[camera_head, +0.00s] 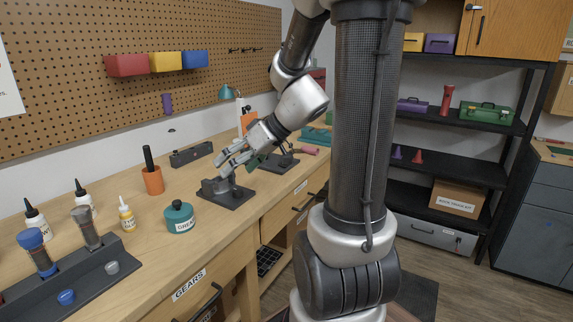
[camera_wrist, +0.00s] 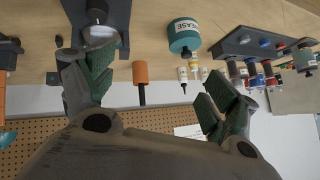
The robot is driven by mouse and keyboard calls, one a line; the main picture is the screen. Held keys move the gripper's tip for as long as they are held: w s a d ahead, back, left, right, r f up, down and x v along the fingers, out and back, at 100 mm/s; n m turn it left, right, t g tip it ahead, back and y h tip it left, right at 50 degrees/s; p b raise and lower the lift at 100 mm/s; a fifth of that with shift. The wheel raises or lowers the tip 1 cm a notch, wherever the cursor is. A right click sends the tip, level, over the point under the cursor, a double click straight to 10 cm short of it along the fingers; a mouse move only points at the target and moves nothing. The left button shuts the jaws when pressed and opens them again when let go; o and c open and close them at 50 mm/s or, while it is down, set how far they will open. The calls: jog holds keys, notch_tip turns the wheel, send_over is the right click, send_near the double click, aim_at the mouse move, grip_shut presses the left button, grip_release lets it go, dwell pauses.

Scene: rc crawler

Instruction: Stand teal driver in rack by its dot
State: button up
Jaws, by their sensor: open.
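I cannot clearly make out a teal driver in either view. The dark grey rack (camera_head: 98,280) stands at the lower left of the bench in the head view. A blue-handled driver (camera_head: 36,250) and a grey-handled driver (camera_head: 87,228) stand in it. A blue dot (camera_head: 66,297) and a grey dot (camera_head: 112,268) show at its front. The rack also shows at the right of the wrist view (camera_wrist: 232,47), with several handles. My gripper (camera_head: 238,160) is open and empty, above a dark metal stand (camera_head: 228,197). Its green-padded fingers are spread in the wrist view (camera_wrist: 147,78).
A pink cylinder (camera_head: 308,150) lies farther along the bench. A pegboard wall (camera_head: 60,70) stands behind.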

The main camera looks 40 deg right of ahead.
jog(key=s+d+r+m+g+h, duration=0.1)
jog(key=s+r+h, duration=0.1)
jog(key=s, duration=0.6)
jog(key=s+d+r+m+g+h, duration=0.1)
jog(key=s+d+r+m+h, duration=0.1)
jog(key=s, duration=0.7)
jog(key=shift+s+d+r+m+g+h, duration=0.3)
jog(key=shift+r+h, duration=0.35)
jog(key=shift+h, duration=0.45)
